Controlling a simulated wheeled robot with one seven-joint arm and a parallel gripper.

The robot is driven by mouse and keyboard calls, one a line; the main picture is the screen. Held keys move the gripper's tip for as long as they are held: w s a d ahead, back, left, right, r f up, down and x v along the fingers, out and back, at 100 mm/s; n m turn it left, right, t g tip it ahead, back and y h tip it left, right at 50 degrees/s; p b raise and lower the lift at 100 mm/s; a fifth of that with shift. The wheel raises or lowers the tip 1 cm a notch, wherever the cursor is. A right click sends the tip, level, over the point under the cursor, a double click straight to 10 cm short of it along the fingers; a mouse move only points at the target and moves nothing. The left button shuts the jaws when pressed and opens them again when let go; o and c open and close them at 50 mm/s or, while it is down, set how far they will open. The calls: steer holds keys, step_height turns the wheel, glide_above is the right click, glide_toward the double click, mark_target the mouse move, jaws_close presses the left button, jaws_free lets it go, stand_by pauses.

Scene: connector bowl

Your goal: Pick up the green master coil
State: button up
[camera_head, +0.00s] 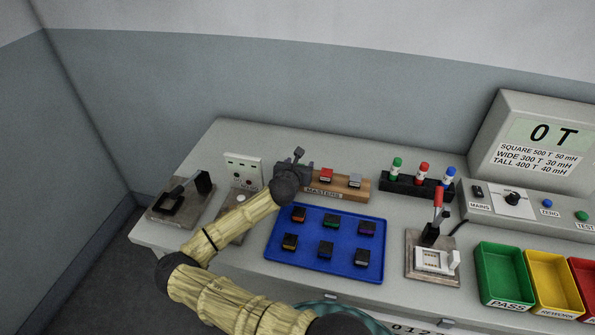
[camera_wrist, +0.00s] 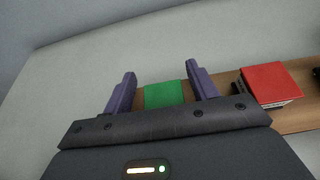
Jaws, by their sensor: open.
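The green master coil (camera_wrist: 164,94) shows in the wrist view as a green block between the two purple fingers of my gripper (camera_wrist: 160,76). The fingers stand apart, one on each side of it, with a small gap visible on both sides. I cannot tell how deep the fingers reach beside it. In the head view my gripper (camera_head: 298,164) is over the left end of the wooden masters rack (camera_head: 345,191), and it hides the green coil there.
A red master (camera_head: 326,175) and a grey master (camera_head: 355,181) sit to the right on the rack. A blue tray (camera_head: 325,228) with several small connectors lies in front. A white panel (camera_head: 243,170) stands left, and a black marker holder (camera_head: 405,187) stands right.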

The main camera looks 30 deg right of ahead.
steer(key=shift+s+d, duration=0.1)
steer(key=shift+d, duration=0.05)
steer(key=c, duration=0.5)
steer(key=shift+d, duration=0.1)
steer(key=c, duration=0.6)
step_height(320, 180, up, 10)
steer(key=shift+r, duration=0.1)
